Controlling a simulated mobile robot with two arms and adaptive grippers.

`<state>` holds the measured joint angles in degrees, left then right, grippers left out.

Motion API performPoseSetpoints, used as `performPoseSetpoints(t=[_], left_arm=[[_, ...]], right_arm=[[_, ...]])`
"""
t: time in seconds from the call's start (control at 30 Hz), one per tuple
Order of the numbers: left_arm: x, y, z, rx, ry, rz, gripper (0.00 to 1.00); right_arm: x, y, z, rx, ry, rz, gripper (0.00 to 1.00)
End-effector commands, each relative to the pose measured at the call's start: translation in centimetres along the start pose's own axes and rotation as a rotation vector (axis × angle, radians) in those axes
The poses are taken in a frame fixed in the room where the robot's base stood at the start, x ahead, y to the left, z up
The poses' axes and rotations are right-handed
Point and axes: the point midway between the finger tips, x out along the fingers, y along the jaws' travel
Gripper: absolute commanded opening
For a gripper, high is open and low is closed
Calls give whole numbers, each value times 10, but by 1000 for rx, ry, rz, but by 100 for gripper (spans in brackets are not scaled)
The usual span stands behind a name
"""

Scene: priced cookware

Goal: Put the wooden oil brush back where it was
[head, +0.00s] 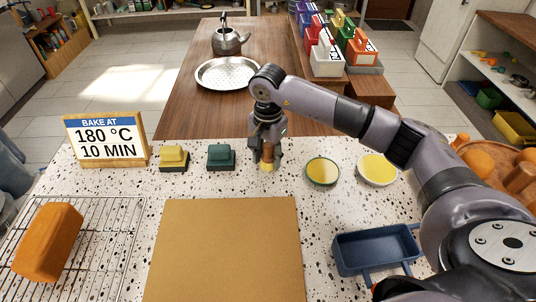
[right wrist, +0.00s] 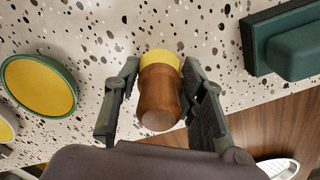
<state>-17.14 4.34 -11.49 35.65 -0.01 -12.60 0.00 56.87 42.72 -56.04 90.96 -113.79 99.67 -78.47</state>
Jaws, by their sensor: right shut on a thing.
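The wooden oil brush (head: 267,154) has a brown wooden handle and a yellow lower end. My right gripper (head: 267,150) is shut on it, pointing down near the far edge of the speckled counter (head: 120,199). In the right wrist view the brush (right wrist: 159,98) stands between the two fingers of the gripper (right wrist: 160,95). Its yellow end is at or just above the counter; I cannot tell if it touches. Two round dishes with yellow content, one green-rimmed (head: 322,171) and one white (head: 378,169), are to its right. My left gripper is not in view.
A green block (head: 221,157) and a yellow block (head: 174,158) stand left of the brush, beside a baking sign (head: 107,140). A brown board (head: 225,250) lies in front. A blue tray (head: 376,250) is at right, a loaf (head: 47,242) on a rack at left.

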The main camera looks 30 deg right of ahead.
Motion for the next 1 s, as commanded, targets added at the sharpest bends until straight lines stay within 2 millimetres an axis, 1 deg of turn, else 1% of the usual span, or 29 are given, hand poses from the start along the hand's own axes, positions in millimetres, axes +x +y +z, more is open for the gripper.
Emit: performPoseSetpoints(t=[0.2, 0.23, 0.5, 0.53, 0.83, 0.9, 0.97, 1.0], left_arm=[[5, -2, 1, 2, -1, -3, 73], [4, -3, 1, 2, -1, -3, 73], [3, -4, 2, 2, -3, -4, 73], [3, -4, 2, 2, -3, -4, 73], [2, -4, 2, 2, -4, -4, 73], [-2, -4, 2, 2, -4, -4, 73], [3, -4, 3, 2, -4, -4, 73], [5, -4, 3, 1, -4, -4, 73]], right_arm=[[4, 0, 0, 0, 0, 0, 11], [4, 0, 0, 0, 0, 0, 38], [2, 0, 0, 0, 0, 0, 56], [2, 0, 0, 0, 0, 0, 57], [1, 0, 0, 0, 0, 0, 57], [-3, 0, 0, 0, 0, 0, 57], [-7, -1, -1, 0, 1, -4, 57], [-13, -1, -1, 0, 1, -5, 57]])
